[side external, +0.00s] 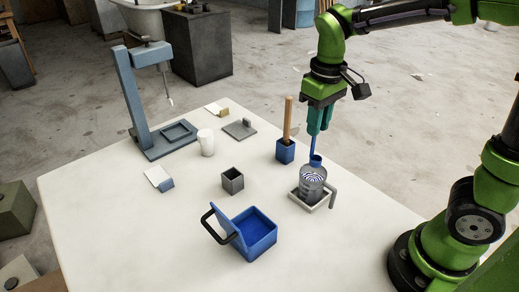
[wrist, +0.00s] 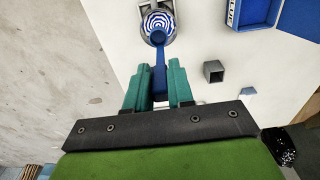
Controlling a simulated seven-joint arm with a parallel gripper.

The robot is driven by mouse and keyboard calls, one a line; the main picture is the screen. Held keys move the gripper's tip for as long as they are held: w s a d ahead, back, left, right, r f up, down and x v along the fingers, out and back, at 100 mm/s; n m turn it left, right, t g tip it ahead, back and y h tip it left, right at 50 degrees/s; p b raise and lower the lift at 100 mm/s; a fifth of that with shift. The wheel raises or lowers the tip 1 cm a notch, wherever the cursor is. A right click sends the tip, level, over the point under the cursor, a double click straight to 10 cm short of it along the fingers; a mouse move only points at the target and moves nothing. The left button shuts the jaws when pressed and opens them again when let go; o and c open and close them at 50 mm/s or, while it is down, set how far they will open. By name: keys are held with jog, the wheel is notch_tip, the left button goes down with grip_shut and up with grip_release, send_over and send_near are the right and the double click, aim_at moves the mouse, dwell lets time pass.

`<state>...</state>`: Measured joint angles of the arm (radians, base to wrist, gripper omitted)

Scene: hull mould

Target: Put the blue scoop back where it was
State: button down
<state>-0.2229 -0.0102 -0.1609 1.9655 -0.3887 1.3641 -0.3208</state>
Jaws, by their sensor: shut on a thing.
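My gripper (side external: 318,122) points down with its teal fingers shut on the handle of the blue scoop (side external: 312,146). In the wrist view the scoop (wrist: 159,65) runs forward from between the fingers (wrist: 157,88). Its small bowl is at the rim of a grey can (side external: 312,188), whose top shows blue and white rings; it also shows in the wrist view (wrist: 157,8). I cannot tell whether the bowl touches the can or hangs just above it. The can stands on a pale square tray (side external: 321,207) with a grey upright at its right.
A blue holder (side external: 285,152) with a tall wooden stick stands left of the scoop. An open blue box (side external: 262,240) and a grey square cup (side external: 232,182) are nearer the front. A white cup (side external: 206,143) and blue-grey stand (side external: 135,105) are at left. The front left table is clear.

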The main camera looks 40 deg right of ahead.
jog(key=w+a+n, duration=0.9)
jog(key=w+a, duration=0.4)
jog(key=w, duration=0.3)
notch_tip(320, 180, down, 11)
jog(key=shift+a, duration=0.3)
jog(key=shift+s, duration=0.1)
jog(key=c, duration=1)
grip_release()
jog(key=shift+f, duration=0.1)
